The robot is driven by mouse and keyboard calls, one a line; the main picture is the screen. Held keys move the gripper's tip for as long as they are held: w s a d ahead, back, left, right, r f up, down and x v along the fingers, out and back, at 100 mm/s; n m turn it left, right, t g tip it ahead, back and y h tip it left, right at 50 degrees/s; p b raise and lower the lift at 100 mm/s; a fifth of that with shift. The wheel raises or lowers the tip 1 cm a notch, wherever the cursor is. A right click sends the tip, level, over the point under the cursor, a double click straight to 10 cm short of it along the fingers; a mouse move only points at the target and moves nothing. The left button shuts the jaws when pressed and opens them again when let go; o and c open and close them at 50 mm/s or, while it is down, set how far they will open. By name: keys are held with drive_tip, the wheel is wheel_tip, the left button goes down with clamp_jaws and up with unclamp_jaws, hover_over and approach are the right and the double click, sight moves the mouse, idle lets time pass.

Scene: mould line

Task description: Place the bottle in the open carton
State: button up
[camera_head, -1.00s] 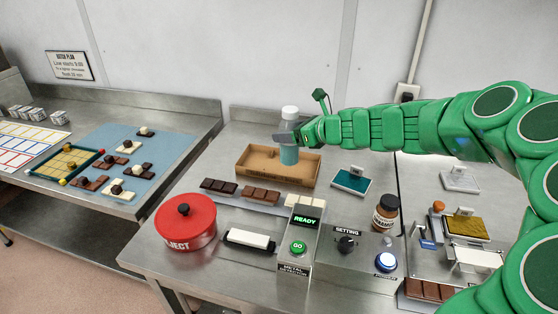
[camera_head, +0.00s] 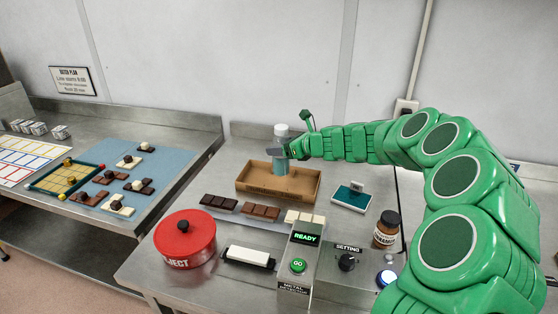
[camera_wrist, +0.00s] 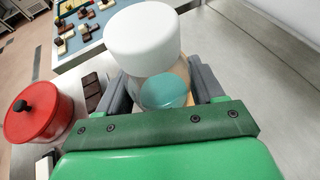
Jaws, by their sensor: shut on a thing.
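A clear bottle with a white cap and blue-green contents (camera_head: 280,167) is upright in my gripper (camera_head: 280,150). In the wrist view the bottle's white cap (camera_wrist: 142,38) is close to the camera, and the two grey jaws (camera_wrist: 165,88) press on the bottle's sides. The open carton (camera_head: 256,190) is a shallow brown cardboard box near the back of the steel table.
Chocolate bars (camera_head: 260,211) lie in front of the carton. A red lidded REJECT pot (camera_head: 186,237) stands at front left, the metal detector panel (camera_head: 300,250) at front centre.

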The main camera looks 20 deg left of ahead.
drive_tip(key=w+a+f, duration=0.1)
drive_tip(key=w+f, duration=0.2)
drive_tip(key=f, duration=0.4)
drive_tip(key=shift+w+a+f, duration=0.25)
drive_tip(key=shift+a+f, duration=0.05)
drive_tip(key=shift+a, duration=0.05)
drive_tip(key=shift+f, duration=0.1)
drive_tip(key=o, duration=1.2)
drive_tip(key=shift+o, duration=0.2)
drive_tip(key=v, duration=1.2)
